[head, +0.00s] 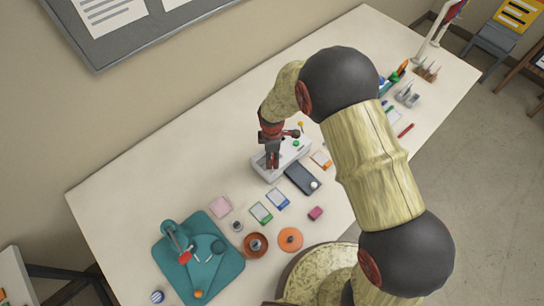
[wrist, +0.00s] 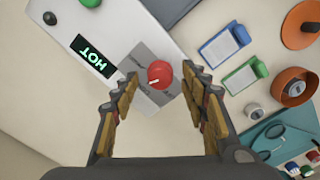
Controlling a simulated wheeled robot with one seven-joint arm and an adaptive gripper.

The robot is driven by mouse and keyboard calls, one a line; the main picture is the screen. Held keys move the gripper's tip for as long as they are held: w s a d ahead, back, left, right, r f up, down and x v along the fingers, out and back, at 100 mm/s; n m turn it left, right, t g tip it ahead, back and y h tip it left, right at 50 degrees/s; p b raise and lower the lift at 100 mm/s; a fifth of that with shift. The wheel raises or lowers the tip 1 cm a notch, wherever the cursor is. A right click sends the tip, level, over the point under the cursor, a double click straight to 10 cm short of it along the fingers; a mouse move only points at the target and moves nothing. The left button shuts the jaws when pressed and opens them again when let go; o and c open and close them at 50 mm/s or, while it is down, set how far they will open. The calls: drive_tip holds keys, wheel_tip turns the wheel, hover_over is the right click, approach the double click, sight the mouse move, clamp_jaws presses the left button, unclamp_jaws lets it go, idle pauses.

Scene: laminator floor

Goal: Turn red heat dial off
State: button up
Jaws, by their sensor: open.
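The red heat dial (wrist: 159,74) is a round knob with a pale pointer mark, set on a grey plate (wrist: 150,97) on the white laminator (wrist: 120,32). In the wrist view it sits between the tips of my open gripper (wrist: 160,85), apart from both fingers as far as I can see. A display (wrist: 93,56) on the laminator reads HOT in green. In the head view my gripper (head: 272,160) points down over the left end of the laminator (head: 266,177), and it hides the dial there.
A green knob (wrist: 90,2) and a black knob (wrist: 49,18) are also on the laminator. Close by lie a dark flat device (head: 302,178), badge cards (head: 277,199) and orange round pieces (head: 290,239). A teal board (head: 225,262) lies at the table's left end.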

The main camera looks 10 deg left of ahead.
wheel_tip(320, 180, up, 12)
drive_tip(key=shift+f, duration=0.25)
drive_tip(key=shift+s, duration=0.1)
idle(0.5)
